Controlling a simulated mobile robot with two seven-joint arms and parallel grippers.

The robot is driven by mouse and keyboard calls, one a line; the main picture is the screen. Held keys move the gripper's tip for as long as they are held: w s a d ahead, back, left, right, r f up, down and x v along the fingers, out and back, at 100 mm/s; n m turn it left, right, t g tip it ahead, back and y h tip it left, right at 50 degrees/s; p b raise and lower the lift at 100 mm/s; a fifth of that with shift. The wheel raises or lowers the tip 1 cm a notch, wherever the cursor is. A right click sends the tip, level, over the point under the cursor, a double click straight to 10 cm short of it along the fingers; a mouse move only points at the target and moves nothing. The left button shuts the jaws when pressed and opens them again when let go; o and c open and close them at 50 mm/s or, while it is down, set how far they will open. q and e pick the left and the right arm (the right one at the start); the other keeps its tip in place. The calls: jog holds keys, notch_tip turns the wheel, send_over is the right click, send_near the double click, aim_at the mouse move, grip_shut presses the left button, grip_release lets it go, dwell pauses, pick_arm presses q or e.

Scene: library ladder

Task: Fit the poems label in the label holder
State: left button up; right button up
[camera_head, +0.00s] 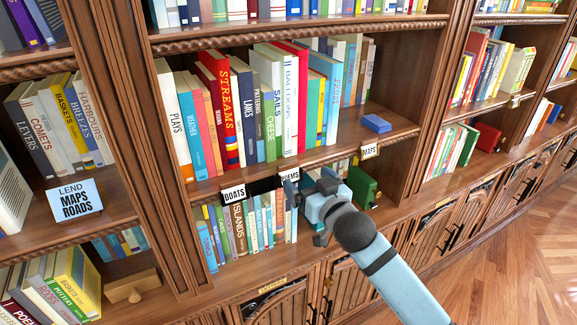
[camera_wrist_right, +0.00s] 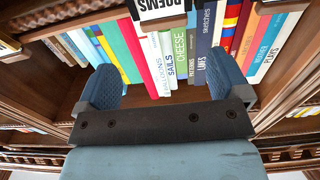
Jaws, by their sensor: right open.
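The white poems label (camera_head: 289,175) stands upright at the shelf's front edge, its right part hidden behind my gripper. A plain black strip (camera_head: 264,185), seemingly a label holder, runs along the edge to its left. I cannot tell whether the label sits in a holder. My right gripper (camera_head: 299,193) is just in front of and below the label. In the right wrist view the gripper's fingers (camera_wrist_right: 165,80) are spread with nothing between them, and the poems label (camera_wrist_right: 163,8) is beyond them, cut by the top edge. My left gripper is not in view.
A boats label (camera_head: 233,192) is left of the strip, and a maps label (camera_head: 370,150) is to the right. Books (camera_head: 288,95) fill much of the shelf above. A blue block (camera_head: 376,123) lies on that shelf; a green book (camera_head: 362,187) is below, right of my gripper.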

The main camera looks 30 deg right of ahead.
aim_at(289, 164)
jog(key=w, duration=0.2)
jog(key=w+p, duration=0.1)
jog(key=w, duration=0.1)
jog(key=w+a+p, duration=0.1)
jog(key=w, duration=0.1)
jog(key=shift+w, duration=0.55)
jog(key=shift+s+d, duration=0.1)
jog(key=shift+c, duration=0.6)
jog(key=c, duration=0.7)
jog(key=shift+c, duration=0.9)
